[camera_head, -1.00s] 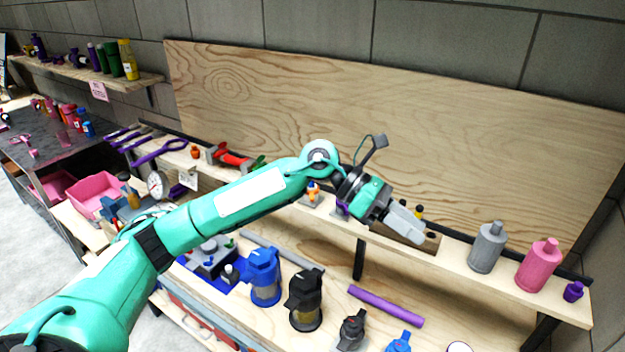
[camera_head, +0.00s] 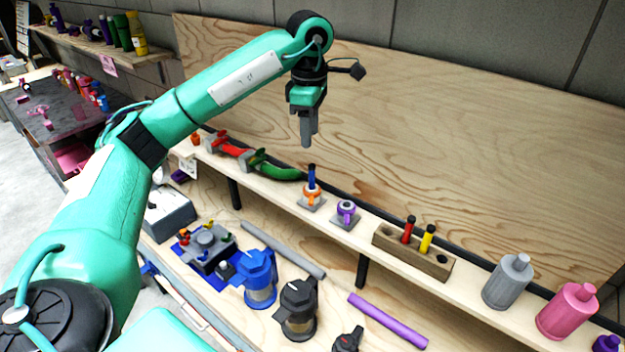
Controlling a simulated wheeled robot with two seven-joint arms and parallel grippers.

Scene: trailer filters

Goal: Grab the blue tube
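A small dark blue tube (camera_head: 311,177) stands upright in an orange ring holder (camera_head: 311,197) on the narrow wooden shelf. My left gripper (camera_head: 308,145) points straight down just above the blue tube in the picture, apart from it. Its grey fingers overlap from this angle, so I cannot tell how wide they are. Nothing shows between them. My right gripper is not in view.
A purple ring holder (camera_head: 346,213) stands close to the right. Further right are a wooden block (camera_head: 410,252) with red and yellow tubes and a grey bottle (camera_head: 508,281). A green curved part (camera_head: 275,168) lies left. The wooden backboard (camera_head: 430,130) rises behind.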

